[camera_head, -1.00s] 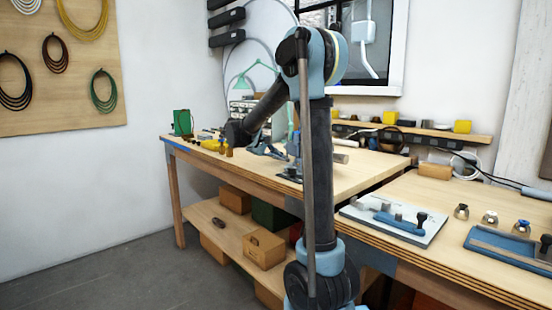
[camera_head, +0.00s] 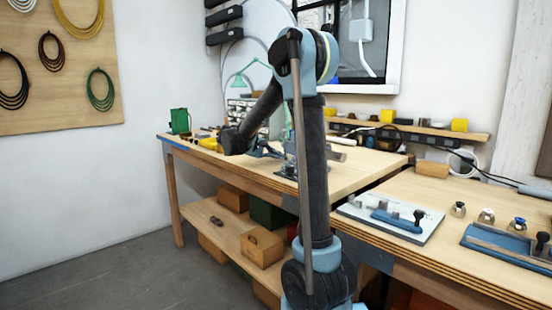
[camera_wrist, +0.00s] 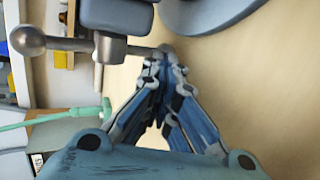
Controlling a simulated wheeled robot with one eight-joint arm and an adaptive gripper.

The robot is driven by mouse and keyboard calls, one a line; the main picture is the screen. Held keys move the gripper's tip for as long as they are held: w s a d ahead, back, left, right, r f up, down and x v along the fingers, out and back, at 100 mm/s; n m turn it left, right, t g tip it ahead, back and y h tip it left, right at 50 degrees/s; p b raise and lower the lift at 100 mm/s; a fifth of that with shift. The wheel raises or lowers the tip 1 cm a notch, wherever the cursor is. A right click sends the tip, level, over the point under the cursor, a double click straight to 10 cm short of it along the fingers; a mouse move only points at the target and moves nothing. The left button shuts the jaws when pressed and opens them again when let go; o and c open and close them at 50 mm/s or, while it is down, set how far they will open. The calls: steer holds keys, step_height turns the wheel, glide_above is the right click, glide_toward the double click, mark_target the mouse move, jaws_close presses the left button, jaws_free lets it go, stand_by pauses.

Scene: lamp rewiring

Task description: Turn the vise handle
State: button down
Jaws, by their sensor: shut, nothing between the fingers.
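In the wrist view, the vise handle (camera_wrist: 75,44) is a grey metal bar lying sideways, with a large ball at its left end and a small knob at its right end. It runs through a screw end below the dark blue-grey vise body (camera_wrist: 115,14). My gripper (camera_wrist: 166,68) has its fingertips drawn together, empty, just below the small knob; whether they touch it I cannot tell. In the head view, my gripper (camera_head: 264,151) is low over the left workbench. The vise (camera_head: 287,170) is partly hidden behind my arm there.
The wooden workbench (camera_head: 372,170) has small tools and a green box (camera_head: 180,121) at its far left end. A second bench at right holds a white board (camera_head: 390,220) and a blue tray (camera_head: 510,250). The green lamp arm (camera_wrist: 40,117) shows left of my gripper.

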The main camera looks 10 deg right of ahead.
steer(key=shift+w+d+f+t+h, duration=0.2)
steer(key=shift+t+h, duration=0.3)
steer(key=shift+h, duration=0.2)
steer(key=shift+x, duration=1.05)
steer(key=shift+w+d+r, duration=0.1)
steer(key=shift+w+d, duration=0.2)
steer(key=shift+w, duration=0.05)
steer(key=shift+w+d, duration=0.15)
steer(key=shift+d, duration=0.05)
steer(key=shift+a+r, duration=0.1)
steer(key=shift+a, duration=0.05)
